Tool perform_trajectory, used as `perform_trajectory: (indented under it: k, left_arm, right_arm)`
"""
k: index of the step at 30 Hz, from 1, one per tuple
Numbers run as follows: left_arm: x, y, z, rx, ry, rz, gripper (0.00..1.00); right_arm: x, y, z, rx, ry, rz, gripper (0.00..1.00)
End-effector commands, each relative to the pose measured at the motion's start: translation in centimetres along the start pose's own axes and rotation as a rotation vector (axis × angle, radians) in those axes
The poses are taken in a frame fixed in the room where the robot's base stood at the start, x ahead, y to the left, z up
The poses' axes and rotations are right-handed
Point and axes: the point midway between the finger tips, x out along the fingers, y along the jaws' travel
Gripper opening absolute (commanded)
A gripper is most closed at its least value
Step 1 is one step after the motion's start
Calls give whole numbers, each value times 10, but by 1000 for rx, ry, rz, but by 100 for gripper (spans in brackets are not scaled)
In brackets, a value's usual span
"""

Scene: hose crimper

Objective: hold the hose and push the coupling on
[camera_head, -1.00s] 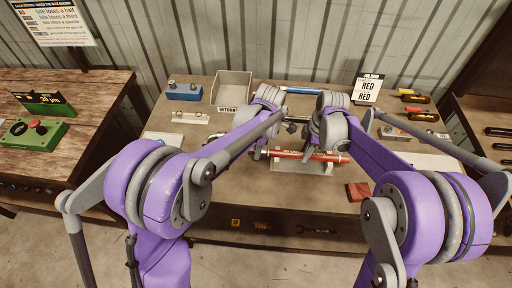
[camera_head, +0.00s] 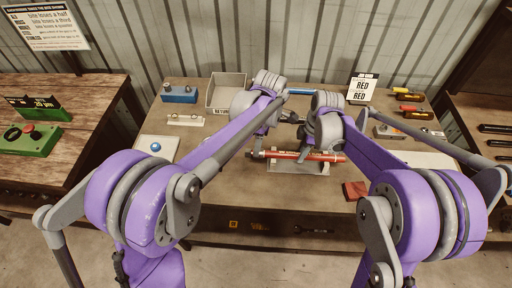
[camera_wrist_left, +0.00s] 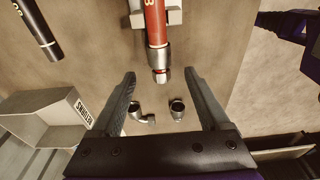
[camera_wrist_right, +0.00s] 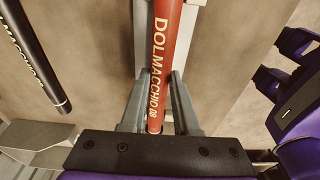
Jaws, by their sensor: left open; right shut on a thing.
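The red hose (camera_head: 318,157) lies level in a pale cradle (camera_head: 290,167) on the bench. A silver ferrule (camera_wrist_left: 158,57) is on the hose end in the left wrist view. My right gripper (camera_wrist_right: 158,80) is shut on the hose. My left gripper (camera_wrist_left: 160,85) is open and empty, its fingers spread either side of the view of the hose end. Beyond the fingers, an elbow coupling (camera_wrist_left: 141,113) and a straight-looking coupling (camera_wrist_left: 177,109) rest on the bench. In the head view my arms hide much of both grippers.
A grey bin (camera_head: 226,92) stands at the back. A dark hose (camera_wrist_left: 38,30) lies beside the red one. A blue block (camera_head: 179,93), a red pad (camera_head: 354,190) and a card stand (camera_head: 362,88) are around the bench. Its front strip is mostly clear.

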Motion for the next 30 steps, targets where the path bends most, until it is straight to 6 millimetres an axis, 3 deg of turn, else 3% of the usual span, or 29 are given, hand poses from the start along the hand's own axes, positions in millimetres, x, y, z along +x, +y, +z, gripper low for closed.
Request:
perform_trajectory:
  k: [3, 10, 15, 26, 27, 30]
  left_arm:
    - [-28, 0, 0, 1, 0, 0, 78]
    - [-63, 0, 0, 0, 0, 0, 78]
    - [-72, 0, 0, 0, -1, 0, 78]
    - [-72, 0, 0, 0, -1, 0, 78]
    - [-72, 0, 0, 0, -1, 0, 78]
    - [-72, 0, 0, 0, -1, 0, 78]
  right_arm:
    - [0, 0, 1, 1, -1, 1, 0]
    - [0, 0, 1, 1, -1, 0, 0]
    - [0, 0, 1, 1, -1, 0, 0]
    - [0, 0, 1, 1, -2, 0, 0]
    - [0, 0, 1, 1, -2, 0, 35]
    - [0, 0, 1, 1, -1, 0, 53]
